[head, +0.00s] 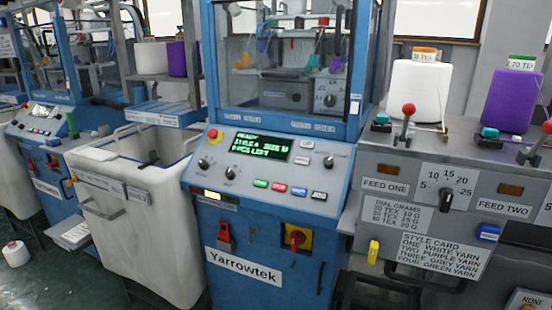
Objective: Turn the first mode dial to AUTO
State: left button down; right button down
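The middle blue knitting machine, marked Yarrowtek, has a sloped grey control panel (258,201). Its lit green display (257,146) reads READY, with a style and size line below. Black knobs sit on the panel: a left knob (204,163), a second knob (230,174) and a right knob (328,162). The markings around them are too small to read, so I cannot tell which one is the mode dial or whether any points to AUTO. Neither of my grippers is in view.
A red-and-yellow button (212,134) and coloured push buttons (260,183) share the panel. Below are a red rotary switch (297,238) and a red lever (224,234). A white bin (165,250) stands left. The right-hand feed unit (410,162) carries a numbered dial (447,199) and yarn cones.

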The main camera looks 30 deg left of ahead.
aim_at(329, 163)
jog(key=u, duration=0.65)
